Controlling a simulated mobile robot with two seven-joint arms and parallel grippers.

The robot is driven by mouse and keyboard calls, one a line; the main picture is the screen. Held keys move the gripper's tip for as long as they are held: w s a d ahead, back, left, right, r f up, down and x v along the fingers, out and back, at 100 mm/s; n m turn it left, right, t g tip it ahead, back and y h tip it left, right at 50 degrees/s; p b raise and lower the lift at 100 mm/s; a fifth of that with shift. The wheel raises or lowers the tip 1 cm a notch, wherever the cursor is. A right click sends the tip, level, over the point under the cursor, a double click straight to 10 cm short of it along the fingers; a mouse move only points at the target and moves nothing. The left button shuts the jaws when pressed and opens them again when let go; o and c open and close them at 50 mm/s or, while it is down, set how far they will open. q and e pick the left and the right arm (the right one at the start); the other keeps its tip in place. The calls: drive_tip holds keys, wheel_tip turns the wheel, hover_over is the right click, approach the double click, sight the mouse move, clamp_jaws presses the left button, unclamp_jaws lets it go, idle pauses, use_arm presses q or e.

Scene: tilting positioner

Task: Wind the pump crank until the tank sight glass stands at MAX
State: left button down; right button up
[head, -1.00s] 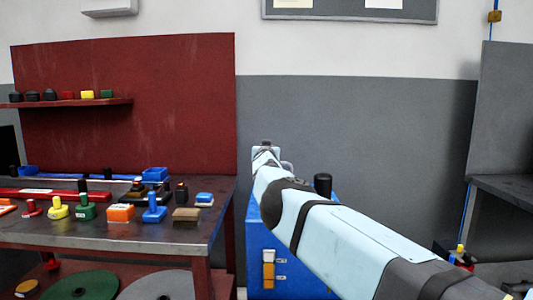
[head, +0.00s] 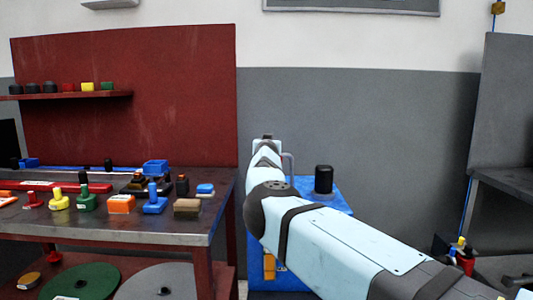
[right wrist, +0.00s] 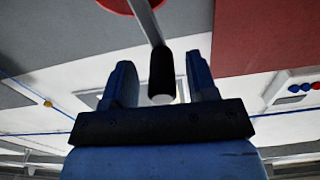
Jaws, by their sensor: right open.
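The blue cabinet (head: 335,190) stands on the floor behind my right arm, with a black cylinder (head: 324,180) on its top. A narrow sight glass (head: 269,266) with orange in it shows on its front; my arm covers part of it, and I cannot read its level. In the right wrist view the crank's black grip (right wrist: 161,75) hangs from a grey crank arm (right wrist: 146,20) under a red disc (right wrist: 130,4). My right gripper (right wrist: 160,82) is open, with one finger on each side of the grip and gaps visible. My left gripper is out of view.
A workbench (head: 120,232) with several small coloured parts stands at left, below a red back panel (head: 170,90). Green (head: 85,282) and grey discs (head: 160,283) lie on its lower shelf. A dark bench (head: 505,188) stands at right.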

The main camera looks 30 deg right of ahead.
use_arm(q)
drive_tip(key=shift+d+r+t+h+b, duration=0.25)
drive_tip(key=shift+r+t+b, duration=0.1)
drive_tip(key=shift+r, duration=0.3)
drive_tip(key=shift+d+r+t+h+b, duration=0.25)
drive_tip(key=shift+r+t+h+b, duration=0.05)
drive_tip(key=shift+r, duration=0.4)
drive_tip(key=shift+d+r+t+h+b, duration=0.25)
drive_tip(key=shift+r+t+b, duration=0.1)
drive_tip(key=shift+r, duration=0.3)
use_arm(e)
drive_tip(key=v, duration=1.2)
drive_tip(key=shift+r, duration=0.35)
drive_tip(key=shift+s+a+f, duration=0.1)
drive_tip(key=shift+a, duration=0.05)
